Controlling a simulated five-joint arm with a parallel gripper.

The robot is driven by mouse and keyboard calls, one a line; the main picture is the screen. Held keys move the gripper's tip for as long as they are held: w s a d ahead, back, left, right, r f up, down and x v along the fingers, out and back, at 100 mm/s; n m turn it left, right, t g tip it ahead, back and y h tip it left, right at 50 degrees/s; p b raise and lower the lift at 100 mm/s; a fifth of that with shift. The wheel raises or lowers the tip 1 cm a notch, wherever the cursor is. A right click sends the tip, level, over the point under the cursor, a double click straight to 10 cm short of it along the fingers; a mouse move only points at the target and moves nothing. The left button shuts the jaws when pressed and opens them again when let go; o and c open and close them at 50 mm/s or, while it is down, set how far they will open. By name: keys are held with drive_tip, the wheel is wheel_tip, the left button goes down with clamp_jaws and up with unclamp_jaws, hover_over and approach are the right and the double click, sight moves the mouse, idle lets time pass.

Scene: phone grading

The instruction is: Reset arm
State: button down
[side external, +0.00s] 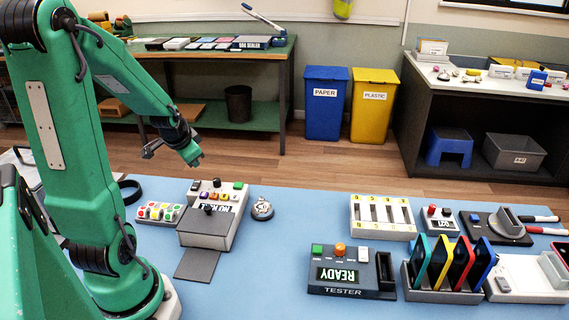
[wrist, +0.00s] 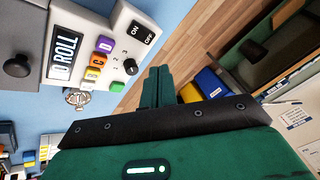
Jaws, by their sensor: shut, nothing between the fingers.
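My green arm stands at the left of the side external view. My gripper (side external: 193,156) hangs in the air above the far edge of the blue table, behind the label printer marked "NO ROLL" (side external: 222,215). Its fingers are shut and empty, and they touch nothing. In the wrist view the shut green fingers (wrist: 157,87) point up past the printer (wrist: 95,60), whose display and coloured buttons show at the upper left.
A tester (side external: 340,291) reading "READY" sits at front centre. Right of it a rack (side external: 440,292) holds several coloured phones. A slotted white tray (side external: 383,232) stands behind. A round metal item (side external: 262,209) lies beside the printer. The table between printer and tester is clear.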

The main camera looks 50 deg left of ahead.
drive_tip(key=w+d+r+t+h, duration=0.1)
drive_tip(key=d+r, duration=0.3)
drive_tip(key=d, duration=0.4)
drive_tip(key=w+d+r+h, duration=0.1)
drive_tip(key=d+r, duration=0.4)
drive_tip(key=d, duration=0.3)
drive_tip(key=s+d+r+h, duration=0.1)
drive_tip(key=s+d+r, duration=0.1)
drive_tip(key=d, duration=0.3)
drive_tip(key=s+d+r+m+h, duration=0.1)
drive_tip(key=s+d+r, duration=0.1)
drive_tip(key=s+d, duration=0.2)
drive_tip(key=shift+s+d, duration=0.25)
drive_tip(key=shift+d, duration=0.75)
